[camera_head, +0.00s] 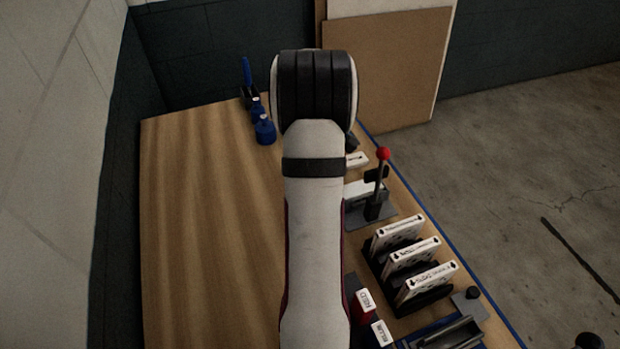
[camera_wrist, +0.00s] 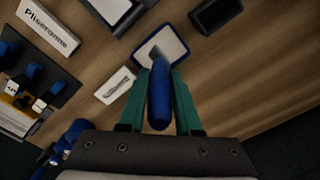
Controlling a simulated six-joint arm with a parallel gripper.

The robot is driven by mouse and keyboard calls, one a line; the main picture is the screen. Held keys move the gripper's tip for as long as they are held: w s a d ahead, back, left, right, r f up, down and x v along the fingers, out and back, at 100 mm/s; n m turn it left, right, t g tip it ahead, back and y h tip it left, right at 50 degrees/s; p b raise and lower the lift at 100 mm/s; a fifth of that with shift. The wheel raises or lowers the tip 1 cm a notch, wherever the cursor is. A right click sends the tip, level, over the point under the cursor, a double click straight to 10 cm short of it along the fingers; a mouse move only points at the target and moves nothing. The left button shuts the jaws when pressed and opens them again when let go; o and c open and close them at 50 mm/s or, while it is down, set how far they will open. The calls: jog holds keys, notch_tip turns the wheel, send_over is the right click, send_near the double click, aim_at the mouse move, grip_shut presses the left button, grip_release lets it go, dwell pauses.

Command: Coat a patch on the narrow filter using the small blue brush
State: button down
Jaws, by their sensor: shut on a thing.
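In the wrist view my gripper (camera_wrist: 158,88) has its green fingers shut on the blue handle of a brush (camera_wrist: 158,108). The handle points toward the camera, and its far end and bristles are hidden or too small to tell. A pale grey panel with a blue rim (camera_wrist: 172,44) lies just beyond the fingertips. I cannot tell whether the brush touches it, nor whether it is the narrow filter. In the head view my arm hides the gripper and the brush.
A white card with a drawing (camera_wrist: 115,86) lies left of the fingers. A white lettered box (camera_wrist: 48,28) and a dark block (camera_wrist: 214,14) are nearby. In the head view a rack of white boxes (camera_head: 411,257) and a red-knobbed lever (camera_head: 383,155) stand right; the left tabletop (camera_head: 205,220) is clear.

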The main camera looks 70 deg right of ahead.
dwell(0.4)
jog(key=shift+r, duration=3.5)
jog(key=shift+w+a, duration=0.1)
jog(key=w+a+r, duration=0.3)
jog(key=w+a, duration=0.4)
jog(key=a, duration=0.1)
jog(key=w+a+r, duration=0.3)
jog(key=w+a, duration=0.4)
jog(key=a, duration=0.2)
jog(key=w+a+r, duration=0.1)
jog(key=a+r, duration=0.1)
jog(key=a, duration=0.8)
jog(key=w+a+r, duration=0.1)
jog(key=a+r, duration=0.1)
jog(key=a, duration=0.9)
jog(key=shift+w+a+r, duration=0.2)
jog(key=shift+a+r, duration=0.05)
jog(key=shift+r, duration=0.05)
jog(key=shift+d, duration=0.1)
